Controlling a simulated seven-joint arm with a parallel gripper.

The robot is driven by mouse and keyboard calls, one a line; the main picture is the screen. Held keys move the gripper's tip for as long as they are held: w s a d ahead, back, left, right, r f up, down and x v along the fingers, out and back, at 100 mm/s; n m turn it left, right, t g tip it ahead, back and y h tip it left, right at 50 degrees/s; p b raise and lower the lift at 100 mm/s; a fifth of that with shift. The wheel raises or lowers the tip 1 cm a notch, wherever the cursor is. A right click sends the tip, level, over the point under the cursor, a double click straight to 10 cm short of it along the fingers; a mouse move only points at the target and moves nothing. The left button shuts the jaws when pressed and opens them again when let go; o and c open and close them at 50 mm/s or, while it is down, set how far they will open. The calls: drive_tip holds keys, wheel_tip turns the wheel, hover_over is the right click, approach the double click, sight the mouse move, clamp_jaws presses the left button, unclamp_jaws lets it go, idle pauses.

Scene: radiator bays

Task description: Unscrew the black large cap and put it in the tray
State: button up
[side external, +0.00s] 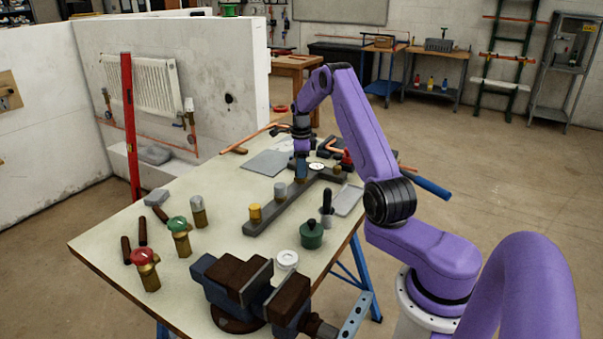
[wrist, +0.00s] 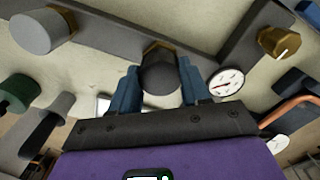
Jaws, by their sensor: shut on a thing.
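The black large cap (wrist: 160,75) sits between the blue fingers of my gripper (wrist: 160,88) in the wrist view. My gripper is shut on it. A little brass shows at the cap's far edge, against the dark bar (wrist: 110,38); I cannot tell whether the cap is still threaded on. In the side view my gripper (side external: 301,170) points down at the bar (side external: 262,228), and its fingers hide the cap. A shallow light-grey tray (side external: 349,200) lies on the bench to the right of the bar.
On the bar are a grey cap (side external: 280,191), a brass cap (side external: 255,212) and a round gauge (side external: 316,166) close to my gripper. A green jar (side external: 311,236) and a dark-handled tool (side external: 327,208) stand near the tray. A vise (side external: 240,280) is at the front edge.

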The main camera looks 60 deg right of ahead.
drive_tip(key=n, duration=0.5)
drive_tip(key=shift+n, duration=0.4)
drive_tip(key=n, duration=0.6)
drive_tip(key=shift+n, duration=0.4)
drive_tip(key=n, duration=0.5)
drive_tip(key=shift+n, duration=0.4)
drive_tip(key=n, duration=0.5)
drive_tip(key=shift+r+n, duration=0.1)
drive_tip(key=shift+n, duration=0.3)
drive_tip(key=shift+r, duration=2.5)
